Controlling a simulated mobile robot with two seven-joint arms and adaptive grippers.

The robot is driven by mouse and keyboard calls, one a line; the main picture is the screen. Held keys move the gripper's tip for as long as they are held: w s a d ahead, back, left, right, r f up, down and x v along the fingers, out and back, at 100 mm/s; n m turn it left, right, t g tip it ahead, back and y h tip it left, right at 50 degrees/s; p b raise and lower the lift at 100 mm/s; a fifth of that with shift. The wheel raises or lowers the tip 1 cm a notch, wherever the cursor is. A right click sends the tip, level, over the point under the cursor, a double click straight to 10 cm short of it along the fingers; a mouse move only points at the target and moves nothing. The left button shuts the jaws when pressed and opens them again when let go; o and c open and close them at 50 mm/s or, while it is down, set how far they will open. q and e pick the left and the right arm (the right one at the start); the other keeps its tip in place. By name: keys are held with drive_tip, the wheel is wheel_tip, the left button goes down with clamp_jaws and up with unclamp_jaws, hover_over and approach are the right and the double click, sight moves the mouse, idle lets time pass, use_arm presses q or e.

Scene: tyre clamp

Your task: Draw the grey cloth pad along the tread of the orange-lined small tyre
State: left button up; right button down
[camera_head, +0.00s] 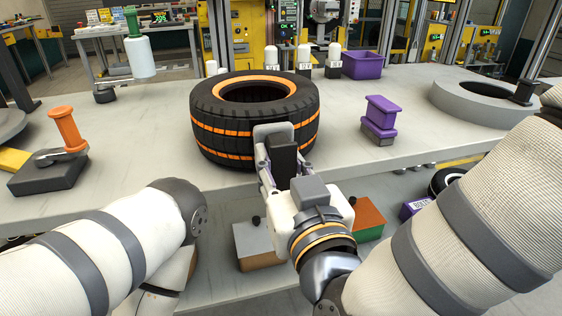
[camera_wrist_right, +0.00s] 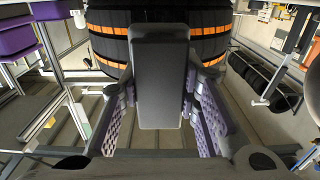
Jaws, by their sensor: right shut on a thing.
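The orange-lined tyre (camera_head: 217,128) lies flat on the grey bench, black with orange bands around its tread. It also shows at the top of the right wrist view (camera_wrist_right: 108,45). My right gripper (camera_head: 280,165) is in front of the tyre's near side, shut on the grey cloth pad (camera_head: 272,130). The pad's dark block (camera_wrist_right: 160,90) stands between the fingers in the right wrist view. The pad's face is toward the tread and overlaps it in the picture; its contact is hidden. My left gripper is out of view; only the left arm shows.
On the bench (camera_head: 130,150), an orange-handled tool on a dark base (camera_head: 65,135) stands left. A purple block (camera_head: 380,115) and a grey ring (camera_head: 480,102) stand right. White-topped bottles (camera_head: 302,60) and a purple bin (camera_head: 362,64) are behind. Bench surface beside the tyre is clear.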

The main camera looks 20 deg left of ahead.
drive_tip(key=shift+w+a, duration=0.2)
drive_tip(key=shift+w, duration=0.1)
idle(0.5)
